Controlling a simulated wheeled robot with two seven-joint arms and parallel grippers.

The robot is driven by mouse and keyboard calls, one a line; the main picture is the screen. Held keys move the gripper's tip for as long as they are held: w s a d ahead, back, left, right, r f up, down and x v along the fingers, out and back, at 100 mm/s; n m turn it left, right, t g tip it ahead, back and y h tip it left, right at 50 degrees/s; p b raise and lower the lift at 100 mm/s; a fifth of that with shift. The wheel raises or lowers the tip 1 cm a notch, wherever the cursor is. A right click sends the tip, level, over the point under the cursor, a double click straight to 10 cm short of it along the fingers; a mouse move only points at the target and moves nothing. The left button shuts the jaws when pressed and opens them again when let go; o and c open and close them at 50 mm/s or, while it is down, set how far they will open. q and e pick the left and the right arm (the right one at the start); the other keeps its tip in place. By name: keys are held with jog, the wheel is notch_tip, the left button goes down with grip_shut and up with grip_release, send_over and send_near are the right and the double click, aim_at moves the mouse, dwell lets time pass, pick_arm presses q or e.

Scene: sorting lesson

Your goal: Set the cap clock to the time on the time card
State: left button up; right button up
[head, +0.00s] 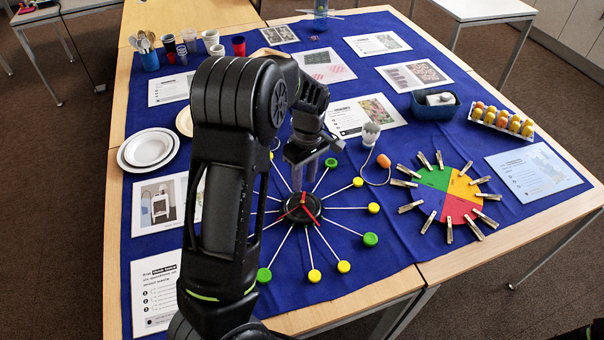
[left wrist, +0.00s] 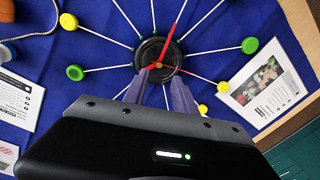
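The cap clock (head: 289,213) lies on the blue cloth, a dark hub with thin white spokes ending in green and yellow caps. Red hands (head: 310,215) sit on the hub; in the left wrist view the long red hand (left wrist: 172,36) runs up and to the right. My left gripper (head: 303,175) points down at the hub, and its fingers partly cover the lower hub (left wrist: 150,50) in the left wrist view. The fingers (left wrist: 161,80) stand apart with nothing seen between them. Several printed cards lie around; I cannot tell which is the time card. My right gripper is out of view.
A colour wheel with clothespins (head: 447,193) lies right of the clock. White plates (head: 148,148) lie left, a blue bin (head: 434,108) and egg tray (head: 502,121) at back right.

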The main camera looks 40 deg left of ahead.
aim_at(302, 201)
pick_arm(q)
jog(key=shift+w+r, duration=0.1)
jog(key=shift+r, duration=0.05)
jog(key=shift+s+a+f+p, duration=0.15)
jog(key=shift+f+p, duration=0.2)
jog(key=shift+f, duration=1.6)
jog(key=shift+s+d+f+p, duration=0.1)
jog(key=shift+f+p, duration=0.2)
jog(key=shift+f, duration=1.65)
jog(key=shift+c, duration=0.2)
grip_shut()
